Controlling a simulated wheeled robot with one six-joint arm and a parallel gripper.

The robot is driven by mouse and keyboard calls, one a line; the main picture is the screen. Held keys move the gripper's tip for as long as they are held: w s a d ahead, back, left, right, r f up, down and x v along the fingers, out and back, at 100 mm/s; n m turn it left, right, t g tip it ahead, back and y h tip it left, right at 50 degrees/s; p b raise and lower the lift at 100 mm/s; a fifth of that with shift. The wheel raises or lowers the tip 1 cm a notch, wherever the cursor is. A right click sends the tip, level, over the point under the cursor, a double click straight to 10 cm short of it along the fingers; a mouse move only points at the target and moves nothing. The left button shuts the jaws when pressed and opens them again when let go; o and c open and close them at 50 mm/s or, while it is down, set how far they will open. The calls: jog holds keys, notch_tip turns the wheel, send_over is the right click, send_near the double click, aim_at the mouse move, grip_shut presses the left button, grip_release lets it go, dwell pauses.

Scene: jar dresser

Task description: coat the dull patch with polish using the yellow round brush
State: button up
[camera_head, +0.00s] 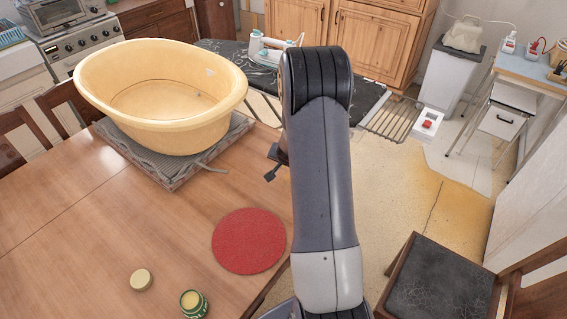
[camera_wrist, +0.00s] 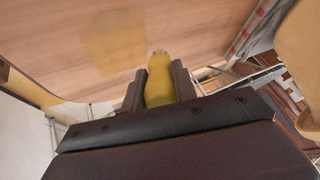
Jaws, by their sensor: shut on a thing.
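My gripper (camera_wrist: 157,84) is shut on the yellow round brush (camera_wrist: 159,88), which stands between the two dark fingers in the wrist view, its tan bristle tip pointing away from the camera. Beyond it is a wooden surface (camera_wrist: 200,25) with a squarish, yellowish patch (camera_wrist: 114,38) left of the brush tip. I cannot tell whether this patch is dull or coated, nor whether the brush touches the wood. In the head view my arm hides the brush and most of the gripper. A small open green jar (camera_head: 193,304) with yellowish contents stands at the table's near side.
A round lid (camera_head: 141,279) and red round mat (camera_head: 249,241) lie on the wooden table (camera_head: 60,250). A dark-seated chair (camera_head: 440,285) stands right of my arm.

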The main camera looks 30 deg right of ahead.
jog(key=shift+r+p, duration=0.55)
jog(key=shift+r, duration=0.6)
jog(key=shift+w+a+r+g+y+p, duration=0.1)
jog(key=shift+w+r+g+y+p, duration=0.35)
jog(key=shift+r+y+p, duration=0.5)
jog(key=shift+w+a+r+g+y+p, duration=0.15)
jog(key=shift+r+g+y+p, duration=0.15)
jog(key=shift+p, duration=0.25)
jog(key=shift+w+r+g+y+p, duration=0.15)
jog(key=shift+r+p, duration=0.2)
jog(key=shift+p, duration=0.2)
jog(key=shift+s+r+n+g+y+p, duration=0.15)
jog(key=shift+r+n+g+y+p, duration=0.25)
jog(key=shift+r+g+y+p, duration=0.3)
jog(key=shift+a+f+b, duration=0.1)
jog(key=shift+f+b, duration=1.05)
jog(key=shift+f, duration=1.35)
jog(key=shift+s, duration=0.1)
